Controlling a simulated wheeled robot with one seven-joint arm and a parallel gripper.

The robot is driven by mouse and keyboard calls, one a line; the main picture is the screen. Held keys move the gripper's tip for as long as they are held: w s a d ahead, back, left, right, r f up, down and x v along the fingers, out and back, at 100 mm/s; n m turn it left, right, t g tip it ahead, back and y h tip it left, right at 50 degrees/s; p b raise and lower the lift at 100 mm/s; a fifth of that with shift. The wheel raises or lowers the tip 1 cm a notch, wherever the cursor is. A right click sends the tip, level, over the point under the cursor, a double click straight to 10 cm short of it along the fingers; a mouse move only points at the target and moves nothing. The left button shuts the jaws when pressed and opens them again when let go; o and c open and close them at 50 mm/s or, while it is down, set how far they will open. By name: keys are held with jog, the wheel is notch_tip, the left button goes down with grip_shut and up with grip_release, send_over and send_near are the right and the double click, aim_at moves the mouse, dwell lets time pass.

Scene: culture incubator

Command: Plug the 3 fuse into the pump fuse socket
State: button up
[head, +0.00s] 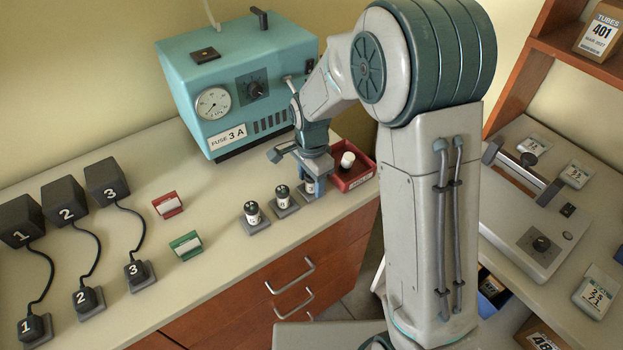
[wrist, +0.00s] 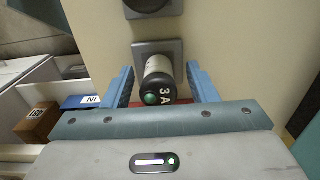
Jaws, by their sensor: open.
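The 3 A fuse (wrist: 158,80) has a white body and a dark cap with a green dot. It stands in a grey square holder (wrist: 172,47). My gripper (wrist: 160,72) is open, with one blue finger on each side of the fuse and gaps between. In the head view my gripper (head: 314,184) points down over the rightmost holder and hides most of that fuse. Two more dark-capped fuses stand in holders to its left, one (head: 253,212) further left than the other (head: 282,196). The teal pump (head: 240,80) carries a "FUSE 3 A" label (head: 228,137). A dark square plate (head: 205,54) sits on its top; I cannot tell if it is the socket.
A red tray (head: 362,178) with a white cylinder (head: 347,160) stands right beside my gripper. Red (head: 168,204) and green (head: 186,245) card holders and numbered black adapters (head: 107,182) with cables are on the left.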

dwell(0.8)
grip_shut()
jog(key=shift+r, duration=0.15)
jog(key=shift+r+p, duration=1.95)
jog(key=shift+r, duration=0.95)
